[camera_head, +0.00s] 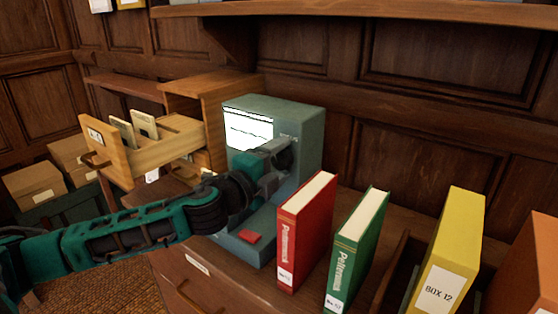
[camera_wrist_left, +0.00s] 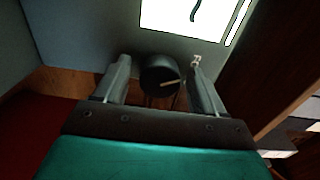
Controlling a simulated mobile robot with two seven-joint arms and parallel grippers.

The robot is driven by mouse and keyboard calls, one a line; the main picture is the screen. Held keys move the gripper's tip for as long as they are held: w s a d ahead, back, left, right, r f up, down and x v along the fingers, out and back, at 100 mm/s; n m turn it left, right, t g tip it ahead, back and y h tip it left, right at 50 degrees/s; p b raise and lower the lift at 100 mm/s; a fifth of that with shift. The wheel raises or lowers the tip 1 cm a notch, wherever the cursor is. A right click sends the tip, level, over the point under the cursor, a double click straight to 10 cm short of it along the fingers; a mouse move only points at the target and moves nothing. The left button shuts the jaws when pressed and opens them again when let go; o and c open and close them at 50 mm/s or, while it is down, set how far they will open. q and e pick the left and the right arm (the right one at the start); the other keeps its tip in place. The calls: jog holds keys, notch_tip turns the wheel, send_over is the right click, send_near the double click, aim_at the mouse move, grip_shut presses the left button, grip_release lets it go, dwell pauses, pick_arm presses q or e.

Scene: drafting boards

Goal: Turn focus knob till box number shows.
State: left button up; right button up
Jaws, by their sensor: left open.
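A grey-green reader machine (camera_head: 305,125) stands on the wooden cabinet, with a lit white screen (camera_head: 247,130) on its front. Dark lines show on the screen; I cannot read a box number there. The round black focus knob (camera_head: 284,159) is on the front, right of and below the screen. In the left wrist view the knob (camera_wrist_left: 158,76) has a pale pointer line and sits between the fingers of my left gripper (camera_wrist_left: 159,85). The gripper is open around it, with gaps showing. In the head view my left gripper (camera_head: 272,160) reaches the knob. My right gripper is not in view.
A red book (camera_head: 306,230), a green book (camera_head: 357,245) and a yellow box file (camera_head: 450,250) labelled BOX 12 stand right of the machine. A red button (camera_head: 249,236) is on its base. An open card drawer (camera_head: 140,155) juts out at left.

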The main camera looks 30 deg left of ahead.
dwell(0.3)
pick_arm(q)
jog(key=m, duration=0.4)
jog(key=shift+m, duration=0.4)
jog(key=c, duration=1)
jog(key=shift+f+n, duration=0.1)
jog(key=shift+n, duration=0.5)
jog(key=shift+c, duration=0.2)
jog(key=shift+n, duration=1.2)
jog(key=o, duration=1)
jog(key=shift+o, duration=0.2)
